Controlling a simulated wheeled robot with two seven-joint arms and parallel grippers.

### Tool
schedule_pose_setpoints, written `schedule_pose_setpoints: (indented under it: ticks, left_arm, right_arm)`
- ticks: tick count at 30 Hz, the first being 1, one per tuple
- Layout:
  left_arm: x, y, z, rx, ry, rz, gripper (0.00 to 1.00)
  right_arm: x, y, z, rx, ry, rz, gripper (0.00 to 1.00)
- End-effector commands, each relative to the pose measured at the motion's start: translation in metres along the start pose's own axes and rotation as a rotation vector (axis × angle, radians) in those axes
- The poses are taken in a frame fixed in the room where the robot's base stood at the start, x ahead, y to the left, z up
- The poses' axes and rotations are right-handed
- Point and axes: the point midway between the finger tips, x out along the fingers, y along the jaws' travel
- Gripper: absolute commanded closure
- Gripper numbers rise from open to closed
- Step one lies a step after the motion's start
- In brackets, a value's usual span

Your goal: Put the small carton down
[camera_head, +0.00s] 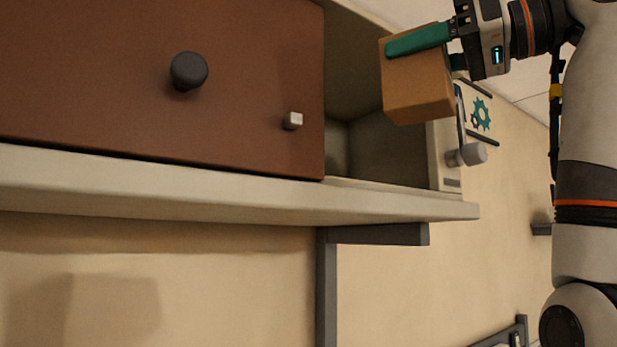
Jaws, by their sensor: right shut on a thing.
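The small carton (418,88) is a plain brown box at the upper right of the head view, held a little tilted. My right gripper (424,42) comes in from the right and is shut on it, with one green finger across the carton's upper face. The other finger is mostly hidden behind the carton. The carton is in the air in front of the open right part of a wall cabinet (388,148). I cannot tell whether it touches the cabinet. My left gripper is not in view.
A brown sliding door (110,90) with a dark round knob (189,71) and a small light knob (292,121) covers the cabinet's left part. A pale shelf edge (200,188) runs below, on a dark bracket (375,235). A grey knob (473,154) sticks out at the cabinet's right side.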

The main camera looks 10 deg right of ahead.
Motion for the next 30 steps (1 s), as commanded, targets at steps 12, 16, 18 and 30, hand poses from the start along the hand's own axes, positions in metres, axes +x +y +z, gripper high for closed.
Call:
schedule_pose_setpoints:
  ticks: [12, 16, 18, 30]
  left_arm:
    - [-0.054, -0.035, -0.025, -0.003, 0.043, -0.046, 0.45]
    - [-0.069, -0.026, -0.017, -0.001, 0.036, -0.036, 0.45]
    - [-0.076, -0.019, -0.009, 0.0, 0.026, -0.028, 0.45]
    - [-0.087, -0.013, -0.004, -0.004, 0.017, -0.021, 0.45]
  right_arm:
    - [0.102, -0.042, 0.006, 0.003, 0.004, 0.001, 0.75]
    - [0.132, -0.055, 0.006, 0.001, 0.003, 0.0, 0.75]
    - [0.147, -0.061, 0.006, 0.003, 0.003, 0.0, 0.75]
    - [0.171, -0.072, -0.03, -0.001, -0.001, -0.002, 0.75]
